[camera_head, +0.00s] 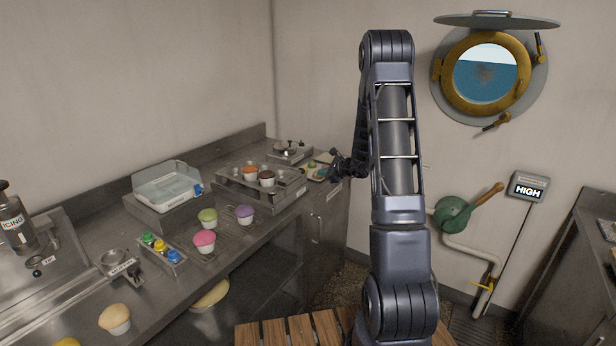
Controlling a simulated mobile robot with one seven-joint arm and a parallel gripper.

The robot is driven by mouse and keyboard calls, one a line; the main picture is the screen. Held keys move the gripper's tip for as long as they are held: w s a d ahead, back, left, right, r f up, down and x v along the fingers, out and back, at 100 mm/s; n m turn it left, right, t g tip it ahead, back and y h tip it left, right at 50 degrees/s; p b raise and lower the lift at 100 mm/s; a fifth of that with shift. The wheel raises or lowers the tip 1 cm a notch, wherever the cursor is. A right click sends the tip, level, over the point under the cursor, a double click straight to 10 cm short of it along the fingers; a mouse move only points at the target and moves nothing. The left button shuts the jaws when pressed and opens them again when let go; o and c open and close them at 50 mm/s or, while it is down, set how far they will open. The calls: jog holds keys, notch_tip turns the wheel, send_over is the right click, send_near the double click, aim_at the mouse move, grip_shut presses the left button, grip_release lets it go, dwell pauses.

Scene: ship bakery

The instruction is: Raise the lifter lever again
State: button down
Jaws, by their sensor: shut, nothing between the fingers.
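My gripper (341,165) is small and dark at the end of my arm, beside the right end of the steel counter. Its fingers look closed and nothing shows in them. I cannot tell for sure which part is the lifter lever. A small dark lever (135,273) stands by a labelled steel ring fixture (113,259) at the counter's front left, far from my gripper; the label is too small to read surely. A steel device (288,149) with a small dark part on top stands at the back, left of my gripper.
The counter holds a clear-lidded box (165,187), a steel stand with cupcakes (250,195), loose cupcakes (204,241), a rack of coloured bottles (160,247) and an icing dispenser (14,222). A green wall pump (452,216) and a "HIGH" sign (527,189) are at right.

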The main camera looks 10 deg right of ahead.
jog(key=shift+f, duration=0.15)
jog(key=x, duration=1)
dwell(0.6)
